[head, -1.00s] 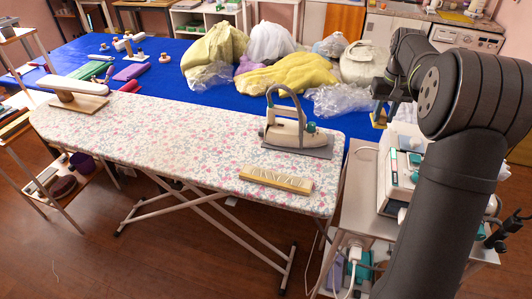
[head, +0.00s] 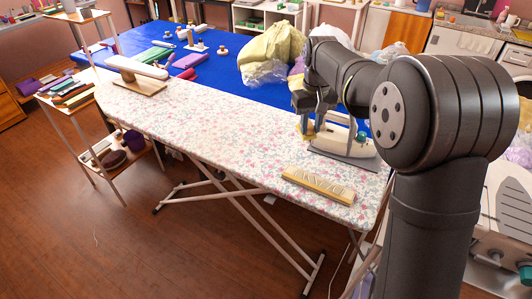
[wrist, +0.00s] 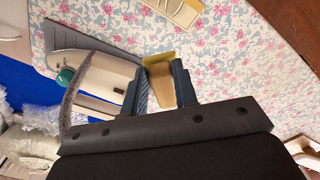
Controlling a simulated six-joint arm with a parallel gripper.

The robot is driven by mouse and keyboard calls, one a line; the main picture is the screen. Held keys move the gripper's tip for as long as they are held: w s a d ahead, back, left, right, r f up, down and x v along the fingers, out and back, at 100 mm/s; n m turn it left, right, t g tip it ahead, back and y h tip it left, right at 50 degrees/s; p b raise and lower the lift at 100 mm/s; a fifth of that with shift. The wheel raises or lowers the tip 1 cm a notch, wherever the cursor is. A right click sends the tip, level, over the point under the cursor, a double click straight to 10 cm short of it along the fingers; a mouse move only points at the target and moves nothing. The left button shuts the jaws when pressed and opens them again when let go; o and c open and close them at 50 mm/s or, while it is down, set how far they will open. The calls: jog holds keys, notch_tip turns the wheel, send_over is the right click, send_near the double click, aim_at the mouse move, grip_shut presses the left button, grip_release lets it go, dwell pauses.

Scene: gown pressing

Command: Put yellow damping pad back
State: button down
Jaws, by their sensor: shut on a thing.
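My gripper (wrist: 160,85) is shut on the yellow damping pad (wrist: 158,58), which shows between the two fingers in the wrist view. In the head view my gripper (head: 310,122) is above the ironing board's far right part, and a bit of the yellow pad (head: 308,131) shows below it. The pad looks clear of the flowered board cover (head: 215,125). The fingers hide part of the pad.
An iron (head: 345,143) stands on its grey rest close beside my gripper. A carved wooden block (head: 318,186) lies nearer the board's front edge. A sleeve board (head: 138,68) stands at the left end. The middle of the board is clear.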

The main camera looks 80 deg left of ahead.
jog(key=s+a+f, duration=0.2)
jog(key=s, duration=0.1)
jog(key=s+a+f, duration=0.2)
jog(key=s+f, duration=0.1)
jog(key=s, duration=0.1)
jog(key=s+a+f, duration=0.2)
jog(key=s, duration=0.1)
jog(key=shift+s+a+f, duration=0.15)
jog(key=shift+s+a, duration=0.1)
jog(key=shift+f, duration=1.95)
jog(key=shift+f, duration=0.1)
jog(key=c, duration=1.1)
grip_release()
jog(key=shift+c, duration=0.2)
notch_tip(320, 180, up, 12)
